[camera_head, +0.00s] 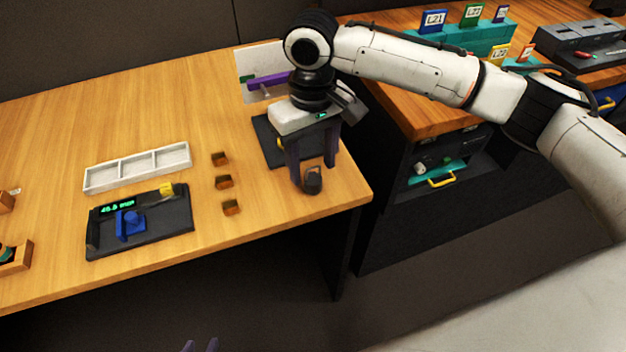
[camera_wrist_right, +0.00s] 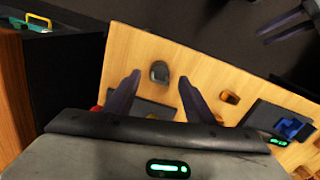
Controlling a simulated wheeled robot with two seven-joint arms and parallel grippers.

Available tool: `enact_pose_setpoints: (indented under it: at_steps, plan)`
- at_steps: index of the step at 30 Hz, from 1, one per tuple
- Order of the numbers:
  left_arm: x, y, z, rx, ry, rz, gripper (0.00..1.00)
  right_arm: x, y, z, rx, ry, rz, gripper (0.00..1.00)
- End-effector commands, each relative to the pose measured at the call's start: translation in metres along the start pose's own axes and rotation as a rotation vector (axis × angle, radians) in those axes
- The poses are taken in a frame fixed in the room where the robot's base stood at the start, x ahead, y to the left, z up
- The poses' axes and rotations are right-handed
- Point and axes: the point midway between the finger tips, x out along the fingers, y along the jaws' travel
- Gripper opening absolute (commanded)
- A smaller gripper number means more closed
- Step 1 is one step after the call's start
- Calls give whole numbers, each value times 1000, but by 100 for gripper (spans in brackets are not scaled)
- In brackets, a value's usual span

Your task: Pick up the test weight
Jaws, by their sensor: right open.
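The test weight (camera_head: 313,182), a small dark grey body with a loop on top, stands near the right front edge of the wooden table. It also shows in the right wrist view (camera_wrist_right: 159,73), centred between the fingertips and not gripped. My right gripper (camera_head: 314,176) is open, with its purple fingers pointing down, one to each side of the weight in the picture. I cannot tell how far the tips are above the table.
A dark pad (camera_head: 268,146) lies partly behind my right gripper, and a white panel with a purple bar (camera_head: 266,83) stands behind it. The table edge is close.

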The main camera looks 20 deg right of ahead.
Motion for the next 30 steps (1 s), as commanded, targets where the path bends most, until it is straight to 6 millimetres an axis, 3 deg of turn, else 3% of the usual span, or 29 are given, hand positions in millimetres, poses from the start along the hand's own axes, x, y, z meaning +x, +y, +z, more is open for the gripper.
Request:
enact_pose_setpoints:
  at_steps: [5,13,14,22,30]
  plan:
    - [1,0,0,1,1,1,31,23,1,0,0,0,2,49]
    - [1,0,-3,2,6,1,31,27,1,0,0,2,0,49]
    - [1,0,-3,2,7,1,31,27,1,0,0,2,0,47]
    - [2,0,-7,3,14,1,31,26,0,0,-1,2,0,2]
    - [2,0,-7,3,14,1,31,24,0,-1,-1,4,0,0]
